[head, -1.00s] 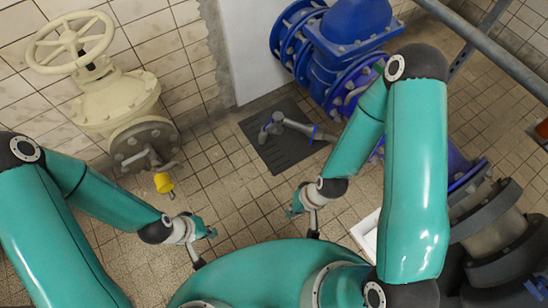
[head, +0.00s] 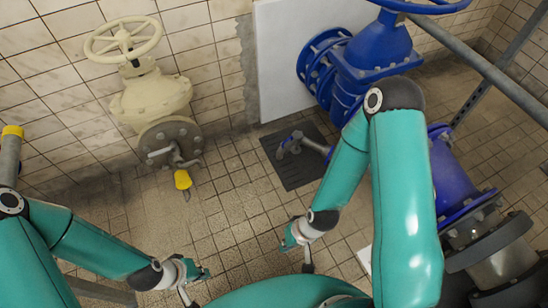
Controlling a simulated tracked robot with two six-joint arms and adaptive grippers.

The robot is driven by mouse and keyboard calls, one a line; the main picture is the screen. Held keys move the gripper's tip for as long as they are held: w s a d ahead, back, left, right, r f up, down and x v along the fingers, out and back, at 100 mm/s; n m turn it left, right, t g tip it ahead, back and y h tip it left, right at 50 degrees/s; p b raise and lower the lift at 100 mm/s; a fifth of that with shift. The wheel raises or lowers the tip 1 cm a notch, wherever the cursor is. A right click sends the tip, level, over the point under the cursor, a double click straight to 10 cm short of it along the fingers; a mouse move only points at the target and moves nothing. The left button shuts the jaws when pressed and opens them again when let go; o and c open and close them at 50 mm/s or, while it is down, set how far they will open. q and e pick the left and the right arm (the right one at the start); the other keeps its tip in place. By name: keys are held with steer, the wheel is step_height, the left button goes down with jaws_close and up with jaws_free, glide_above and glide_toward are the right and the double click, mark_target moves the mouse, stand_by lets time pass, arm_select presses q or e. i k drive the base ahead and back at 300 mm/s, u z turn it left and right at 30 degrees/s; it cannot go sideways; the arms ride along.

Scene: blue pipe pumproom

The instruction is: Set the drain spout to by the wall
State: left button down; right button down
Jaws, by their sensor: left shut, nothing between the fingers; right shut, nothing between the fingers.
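A grey spout (head: 297,143) with a bent end and a blue collar lies over a dark square floor drain plate (head: 292,174), near the wall. It looks like the drain spout. Its right end is partly hidden behind my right arm. My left gripper (head: 206,273) is shut and empty, low in the middle of the view, well apart from the spout. My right gripper (head: 285,246) is shut and empty, below the drain plate in the picture and apart from the spout.
A cream handwheel valve (head: 152,98) with a yellow tag (head: 183,179) stands at the left wall. Large blue flanged pipework (head: 372,55) stands at the right. A grey rail (head: 475,65) crosses the upper right. Tiled floor (head: 235,210) between valve and drain is clear.

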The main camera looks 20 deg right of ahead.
mark_target(296, 137)
steer(key=u, duration=0.1)
steer(key=i, duration=1)
steer(key=z, duration=0.05)
